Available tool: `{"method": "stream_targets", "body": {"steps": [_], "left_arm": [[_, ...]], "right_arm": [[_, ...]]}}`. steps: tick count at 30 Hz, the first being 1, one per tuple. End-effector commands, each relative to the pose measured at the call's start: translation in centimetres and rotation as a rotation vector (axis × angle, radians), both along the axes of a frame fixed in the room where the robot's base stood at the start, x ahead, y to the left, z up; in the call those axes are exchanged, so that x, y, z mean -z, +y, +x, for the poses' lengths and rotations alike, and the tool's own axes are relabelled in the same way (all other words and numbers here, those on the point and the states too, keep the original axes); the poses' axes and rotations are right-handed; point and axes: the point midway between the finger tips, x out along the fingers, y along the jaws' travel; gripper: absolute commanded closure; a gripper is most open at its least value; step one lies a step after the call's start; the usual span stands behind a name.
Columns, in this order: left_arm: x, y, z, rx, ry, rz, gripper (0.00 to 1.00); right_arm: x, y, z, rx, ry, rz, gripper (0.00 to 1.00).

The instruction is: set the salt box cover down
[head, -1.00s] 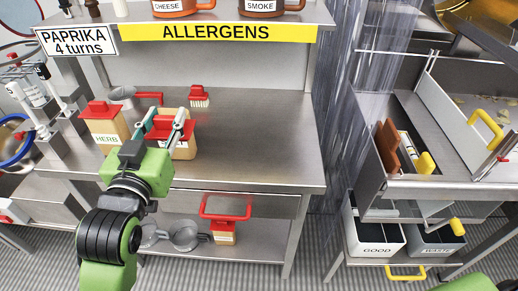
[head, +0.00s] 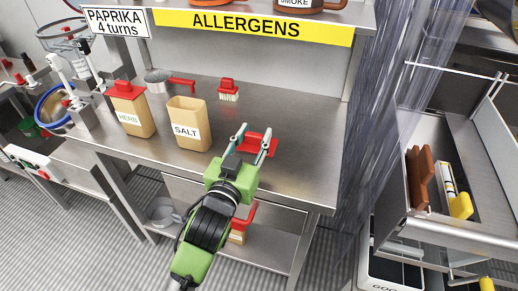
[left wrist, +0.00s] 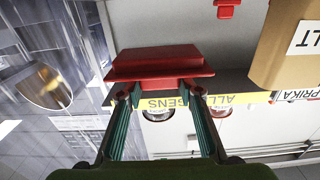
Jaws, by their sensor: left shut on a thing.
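The salt box (head: 188,125) is a tan box labelled SALT that stands upright and uncovered on the steel table (head: 290,165). My left gripper (head: 252,138) is to the right of the box, over the table's front part. It is shut on the red salt box cover (head: 262,146), which also shows between the fingertips in the left wrist view (left wrist: 160,62). I cannot tell whether the cover touches the table. The salt box's side shows at the right of the left wrist view (left wrist: 285,50). My right gripper is not in view.
The herb box (head: 132,112) with its red cover stands left of the salt box. A scoop with a red handle (head: 160,82) and a red brush (head: 228,89) lie behind. The tabletop to the right is clear. A strip curtain (head: 385,110) hangs beyond it.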

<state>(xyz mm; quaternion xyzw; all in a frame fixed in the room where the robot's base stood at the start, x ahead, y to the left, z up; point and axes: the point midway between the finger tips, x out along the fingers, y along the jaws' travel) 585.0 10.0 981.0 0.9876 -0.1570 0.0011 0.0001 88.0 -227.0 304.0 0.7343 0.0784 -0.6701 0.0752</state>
Motion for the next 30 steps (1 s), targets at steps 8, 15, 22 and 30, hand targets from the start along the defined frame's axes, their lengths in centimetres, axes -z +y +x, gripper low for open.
{"method": "stream_targets", "body": {"steps": [8,15,22,30], "left_arm": [[3.8,-0.9,2.9,0.0,0.001,0.0,0.81],[6.1,-1.0,3.6,0.0,0.005,0.003,0.81],[7.8,-1.1,3.5,0.001,0.002,0.001,0.81],[8.0,-1.0,3.5,0.001,0.002,0.001,0.81]], "right_arm": [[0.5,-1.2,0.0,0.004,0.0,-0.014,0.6],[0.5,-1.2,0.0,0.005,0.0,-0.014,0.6],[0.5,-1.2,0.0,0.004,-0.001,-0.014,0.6],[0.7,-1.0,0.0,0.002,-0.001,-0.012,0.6]]}}
